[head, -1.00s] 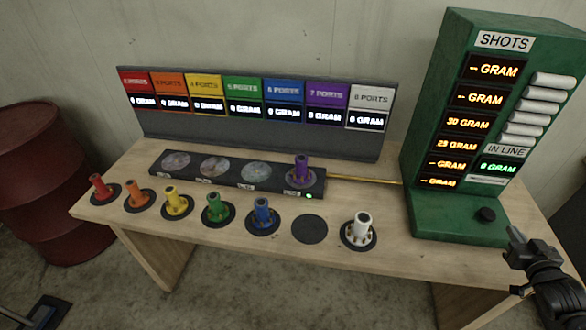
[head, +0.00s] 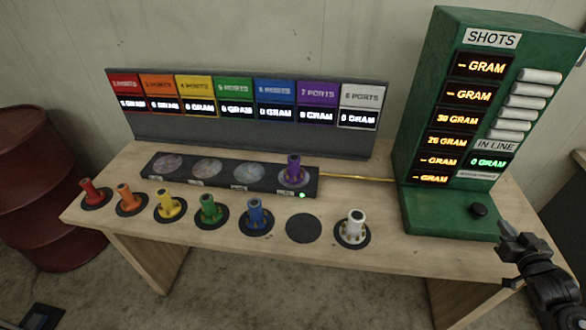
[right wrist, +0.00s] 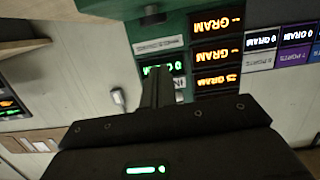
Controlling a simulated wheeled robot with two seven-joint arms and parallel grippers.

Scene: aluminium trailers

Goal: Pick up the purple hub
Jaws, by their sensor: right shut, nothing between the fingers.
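The purple hub (head: 293,168) stands upright on the rightmost disc of the long black bar (head: 222,182) on the table. A green light glows on the bar just below it. My right gripper (head: 507,233) is shut and empty at the right, in front of the green SHOTS machine's base and well away from the hub. In the right wrist view its closed fingers (right wrist: 158,88) point towards the machine's displays, and the hub does not show there. My left gripper is not in view.
Red, orange, yellow, green, blue and white hubs stand on black pads along the table's front. One pad (head: 303,228) is empty. A display panel (head: 250,135) stands behind, a red barrel (head: 38,190) left.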

